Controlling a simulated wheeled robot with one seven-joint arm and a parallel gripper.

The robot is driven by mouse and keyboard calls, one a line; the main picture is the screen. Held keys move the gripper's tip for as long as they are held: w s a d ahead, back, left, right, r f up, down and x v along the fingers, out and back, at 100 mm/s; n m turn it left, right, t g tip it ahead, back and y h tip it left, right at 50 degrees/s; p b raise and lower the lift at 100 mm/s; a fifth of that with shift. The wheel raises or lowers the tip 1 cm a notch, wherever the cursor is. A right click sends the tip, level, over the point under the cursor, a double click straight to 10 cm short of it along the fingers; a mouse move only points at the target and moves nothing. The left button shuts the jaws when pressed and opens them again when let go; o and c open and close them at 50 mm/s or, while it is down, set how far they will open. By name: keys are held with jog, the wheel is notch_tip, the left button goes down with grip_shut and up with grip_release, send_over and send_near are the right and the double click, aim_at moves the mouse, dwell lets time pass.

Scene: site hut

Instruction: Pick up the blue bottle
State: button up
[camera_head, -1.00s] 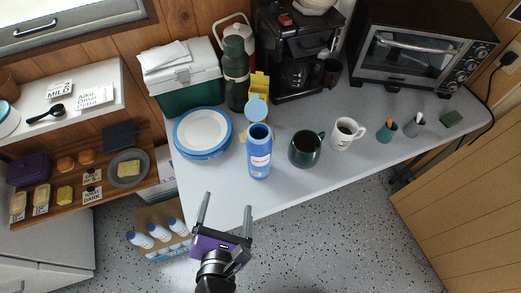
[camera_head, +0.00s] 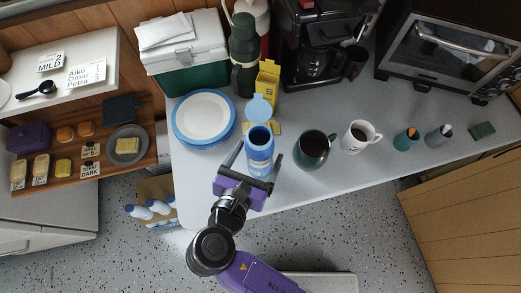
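The blue bottle (camera_head: 260,152) stands upright on the grey counter (camera_head: 196,194), with its light-blue lid flipped open at the top and a white label on its side. My gripper (camera_head: 259,160) is at the bottle, with one finger to its left and one to its right. The fingers are spread, and the left one shows a gap to the bottle. The right finger is close to the bottle's side; I cannot tell whether it touches. The bottle's lower end is partly hidden by the gripper.
A dark green mug (camera_head: 314,150) stands close to the right of the gripper. Blue-rimmed plates (camera_head: 203,118) lie to the left. A yellow box (camera_head: 267,78) and a dark green flask (camera_head: 244,55) stand behind. A white mug (camera_head: 358,136) is further right.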

jog(key=shift+x, duration=2.3)
jog(key=shift+r, duration=0.15)
grip_shut()
jog(key=shift+r, duration=0.15)
notch_tip(320, 180, up, 20)
jog(key=p, duration=0.2)
jog(key=shift+f, duration=0.25)
